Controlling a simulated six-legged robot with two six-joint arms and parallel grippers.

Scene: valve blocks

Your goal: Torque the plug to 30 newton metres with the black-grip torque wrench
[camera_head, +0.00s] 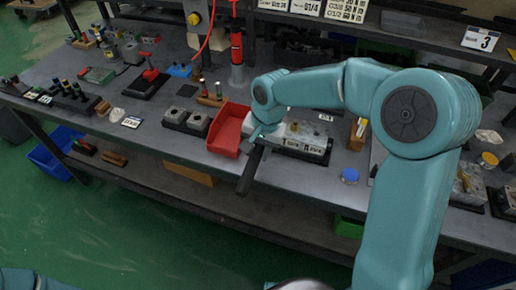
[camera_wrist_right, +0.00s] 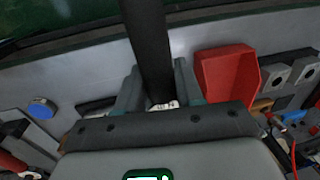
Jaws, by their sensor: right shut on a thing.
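My right gripper (camera_head: 262,136) is over the front part of the bench, shut on the torque wrench's black grip (camera_head: 250,171). The grip slants down toward the bench's front edge and sticks out past it. In the right wrist view the black grip (camera_wrist_right: 148,40) runs up between the fingers of my right gripper (camera_wrist_right: 158,88). A grey valve block (camera_head: 305,138) with a brass-coloured part on top sits just right of the gripper. My arm hides part of it, and I cannot make out the plug or the wrench's head. My left gripper is out of view.
A red bin (camera_head: 229,128) stands close left of the gripper; it also shows in the wrist view (camera_wrist_right: 226,75). Two grey blocks (camera_head: 186,119) stand further left. A blue round cap (camera_head: 350,175) lies to the right. A red-bodied tool (camera_head: 237,50) stands behind.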

